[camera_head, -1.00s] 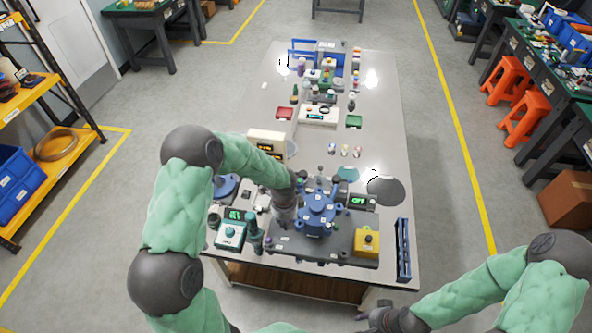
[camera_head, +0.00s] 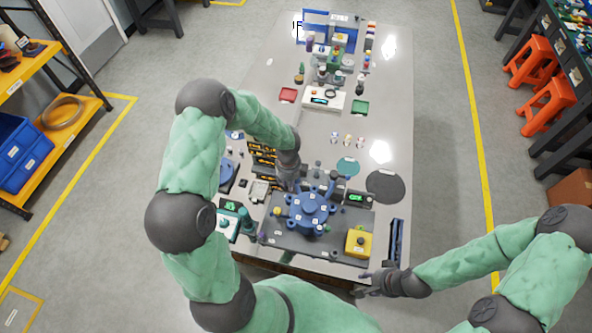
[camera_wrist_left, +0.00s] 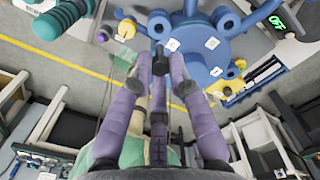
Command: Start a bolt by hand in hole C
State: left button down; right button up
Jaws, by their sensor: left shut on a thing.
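The blue round flanged fixture (camera_head: 306,210) with lugs around its rim sits on a dark base plate (camera_head: 340,247) near the front of the table. It also shows in the left wrist view (camera_wrist_left: 215,45). My left gripper (camera_head: 288,184) is at the fixture's far left side, close above it. In the left wrist view its purple fingers (camera_wrist_left: 163,58) come together beside the fixture's lugs. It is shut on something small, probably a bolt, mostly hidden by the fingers.
A yellow box with a dark button (camera_head: 358,242) stands at the plate's front right. A blue narrow tray (camera_head: 396,243) lies on the right.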

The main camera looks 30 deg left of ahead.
pick_arm(q)
jog(key=shift+w+f, duration=0.1)
jog(key=shift+f, duration=0.1)
jog(key=shift+f+b, duration=0.25)
jog(key=shift+b, duration=0.1)
jog(key=f, duration=0.1)
jog(key=f+b, duration=0.2)
jog(key=shift+s, duration=0.25)
jog(key=shift+w+f+n+b, duration=0.2)
jog(key=shift+f+n+b, duration=0.15)
jog(key=shift+n+b, duration=0.6)
jog(key=shift+s+r+n+b, duration=0.1)
jog(key=shift+s+n+b, duration=0.05)
jog(key=shift+n+b, duration=0.9)
jog(key=n+b, duration=0.2)
jog(key=n, duration=0.1)
jog(key=shift+n, duration=0.4)
jog(key=n+b, duration=0.2)
jog(key=n, duration=0.1)
jog(key=shift+r, duration=0.1)
jog(key=shift+r+n, duration=0.1)
jog(key=shift+n, duration=0.6)
